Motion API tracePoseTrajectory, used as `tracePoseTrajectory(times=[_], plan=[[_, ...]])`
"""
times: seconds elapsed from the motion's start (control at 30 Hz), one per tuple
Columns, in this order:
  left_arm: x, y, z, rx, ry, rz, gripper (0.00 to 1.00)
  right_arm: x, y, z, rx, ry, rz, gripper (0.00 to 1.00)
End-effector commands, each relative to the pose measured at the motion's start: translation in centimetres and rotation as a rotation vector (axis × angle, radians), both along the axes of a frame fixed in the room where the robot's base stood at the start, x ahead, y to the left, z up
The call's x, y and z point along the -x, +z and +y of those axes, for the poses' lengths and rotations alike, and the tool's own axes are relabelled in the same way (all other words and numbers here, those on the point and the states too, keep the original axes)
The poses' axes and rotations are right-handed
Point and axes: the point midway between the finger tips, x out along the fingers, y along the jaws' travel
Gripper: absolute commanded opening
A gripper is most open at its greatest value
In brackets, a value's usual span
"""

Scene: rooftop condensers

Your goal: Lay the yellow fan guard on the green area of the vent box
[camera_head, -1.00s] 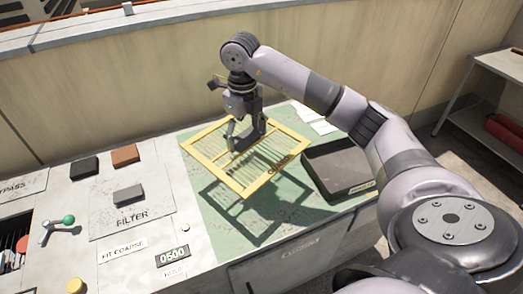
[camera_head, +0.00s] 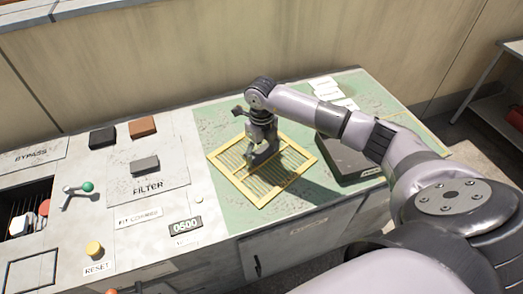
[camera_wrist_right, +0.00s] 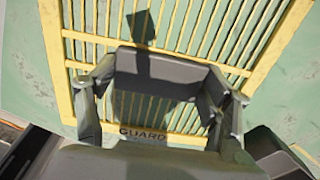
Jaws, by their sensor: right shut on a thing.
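The yellow fan guard (camera_head: 243,181) is a square slatted frame. My left gripper is not in view.
A dark tray (camera_head: 348,160) stands close to the guard's right side. White labels (camera_head: 325,88) lie behind it. To the left are black (camera_head: 102,137), brown (camera_head: 142,127) and grey (camera_head: 145,165) blocks, a green-knobbed lever (camera_head: 87,187) and a yellow button (camera_head: 94,248). A wall stands behind.

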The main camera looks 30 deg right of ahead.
Motion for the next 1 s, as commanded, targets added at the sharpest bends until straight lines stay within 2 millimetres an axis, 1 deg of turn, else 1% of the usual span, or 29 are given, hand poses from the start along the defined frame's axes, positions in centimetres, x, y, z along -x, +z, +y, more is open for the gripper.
tracePoseTrajectory(times=[0.17,0.27,0.3,0.5,0.6,0.87,1.0], plan=[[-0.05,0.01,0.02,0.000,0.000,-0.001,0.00,-0.12,0.16,0.02,-0.001,0.000,-0.004,0.30],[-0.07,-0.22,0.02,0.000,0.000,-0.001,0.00,-0.10,-0.10,0.01,0.000,0.000,-0.003,0.30],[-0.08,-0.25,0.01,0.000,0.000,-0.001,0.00,-0.05,-0.23,0.00,0.000,0.000,-0.002,0.74],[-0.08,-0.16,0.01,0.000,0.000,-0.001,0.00,-0.04,-0.12,0.00,0.000,0.000,-0.001,0.87],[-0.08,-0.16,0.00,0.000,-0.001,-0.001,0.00,-0.04,-0.12,0.00,0.000,0.000,-0.001,0.93],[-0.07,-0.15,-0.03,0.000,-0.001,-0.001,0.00,-0.04,-0.10,0.00,0.000,0.000,-0.001,0.93],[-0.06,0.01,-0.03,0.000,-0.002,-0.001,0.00,-0.08,0.45,-0.02,0.000,0.000,-0.003,0.93]])
